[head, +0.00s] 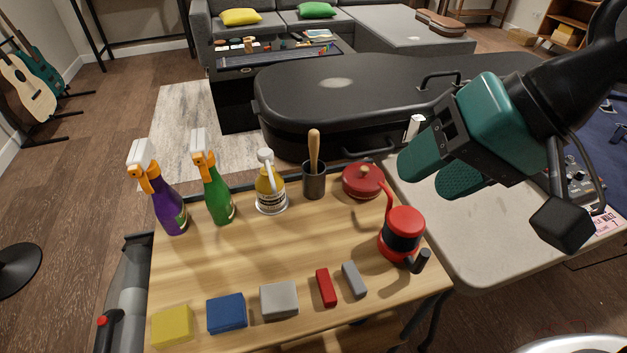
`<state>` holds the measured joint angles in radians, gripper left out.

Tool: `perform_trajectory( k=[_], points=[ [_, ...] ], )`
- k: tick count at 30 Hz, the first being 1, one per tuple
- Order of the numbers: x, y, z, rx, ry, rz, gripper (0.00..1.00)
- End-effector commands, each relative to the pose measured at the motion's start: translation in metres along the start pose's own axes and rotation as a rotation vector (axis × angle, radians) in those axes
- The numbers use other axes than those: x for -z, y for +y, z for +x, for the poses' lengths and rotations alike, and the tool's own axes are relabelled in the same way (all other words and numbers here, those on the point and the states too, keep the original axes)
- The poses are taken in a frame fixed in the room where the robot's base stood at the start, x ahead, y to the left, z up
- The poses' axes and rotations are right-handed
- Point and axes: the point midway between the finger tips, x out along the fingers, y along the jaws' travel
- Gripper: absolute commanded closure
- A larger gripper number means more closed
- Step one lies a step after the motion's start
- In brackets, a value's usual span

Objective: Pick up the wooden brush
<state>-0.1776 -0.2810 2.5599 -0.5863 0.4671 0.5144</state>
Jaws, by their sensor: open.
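A wooden handle (314,148) stands upright in a dark cup (313,183) near the back edge of the wooden table (250,255). It looks like the wooden brush; its lower end is hidden inside the cup. My gripper (428,172), with teal fingers, hangs in the air at the upper right, to the right of the cup and apart from it. It is open, and I see nothing between its fingers.
A red and black pot (401,233) stands at the right. Two spray bottles (213,190) stand at left, several blocks in front. The table's middle is clear.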

Motion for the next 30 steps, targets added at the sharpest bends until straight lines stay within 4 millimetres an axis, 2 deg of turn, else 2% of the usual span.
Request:
perform_trajectory(
  k=[1, 3, 9, 12, 16, 21, 25, 30],
  points=[
    [0.001, 0.016, 0.041, 0.061, 0.048, 0.149, 0.48],
    [0.011, 0.018, 0.067, 0.166, 0.106, 0.380, 0.48],
    [0.043, 0.030, 0.119, 0.542, 0.152, 1.048, 0.48],
    [0.058, 0.040, 0.135, 0.751, 0.104, 1.356, 0.48],
    [0.073, 0.053, 0.143, 0.994, -0.009, 1.667, 0.48],
    [0.086, 0.064, 0.143, 1.197, -0.152, 1.894, 0.48],
    [0.092, 0.063, 0.139, 1.252, -0.207, 1.957, 0.48],
    [0.105, 0.051, 0.141, 1.253, -0.215, 1.969, 0.48]
  ],
)
